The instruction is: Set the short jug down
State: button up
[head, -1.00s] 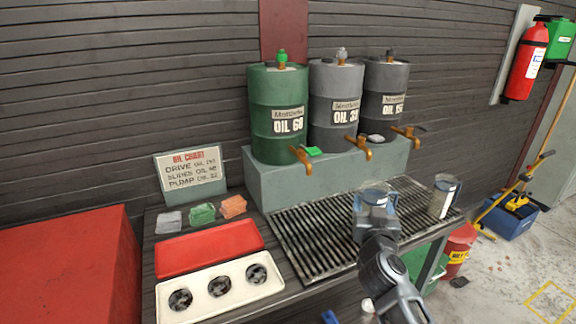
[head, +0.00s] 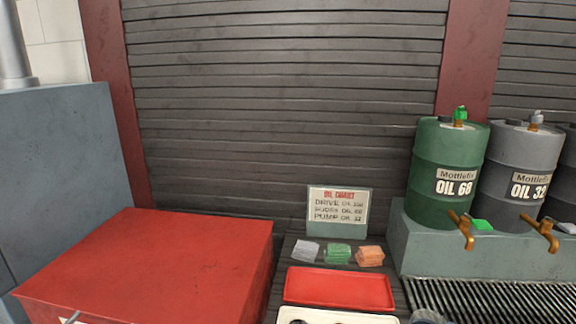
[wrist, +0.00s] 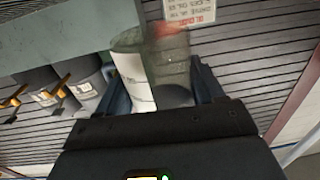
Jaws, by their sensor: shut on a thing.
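A clear jug with a pale label panel (wrist: 133,78) is in my gripper (wrist: 160,92) in the wrist view. The two dark fingers stand on either side of it and are shut on it. The picture there is turned over and blurred, so the jug's tilt and its gap to any surface cannot be told. In the head view, only a glassy rim (head: 428,317) shows at the bottom edge, right of the white tray; it appears to be the held jug. My gripper is below that picture's edge.
A red tray (head: 340,288) and a white tray (head: 335,317) lie on the bench. A slatted grate (head: 490,298) lies right, below the oil drums (head: 447,175). A red cabinet (head: 150,265) stands left.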

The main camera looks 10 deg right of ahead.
jog(key=a+f+n+y, duration=0.1)
jog(key=a+y, duration=0.3)
jog(key=a, duration=0.5)
jog(key=shift+s+f+n, duration=0.25)
jog(key=shift+s+n, duration=0.15)
jog(key=shift+n, duration=0.4)
jog(key=shift+a, duration=0.15)
jog(key=d+m+h, duration=0.1)
jog(key=d, duration=0.2)
jog(key=d+r+m+h, duration=0.1)
jog(key=d+h, duration=0.1)
jog(key=d, duration=0.2)
jog(key=d+m+h, duration=0.1)
jog(key=d, duration=0.3)
jog(key=shift+w+d+r+h, duration=0.1)
jog(key=shift+d+r+h, duration=0.1)
jog(key=shift+r+h, duration=0.15)
jog(key=s+d+r+m+g+h, duration=0.1)
jog(key=d+r+m+g+h, duration=0.1)
jog(key=d, duration=0.5)
jog(key=s+d+r+m+g+h, duration=0.1)
jog(key=d+r+m+g+h, duration=0.1)
jog(key=d+h, duration=0.2)
jog(key=s+d+r+m+g+h, duration=0.1)
jog(key=d+r+m+g+h, duration=0.1)
jog(key=d, duration=0.8)
jog(key=shift+s+d+m+h, duration=0.15)
jog(key=shift+s+m+h, duration=0.15)
jog(key=shift+m+h, duration=0.25)
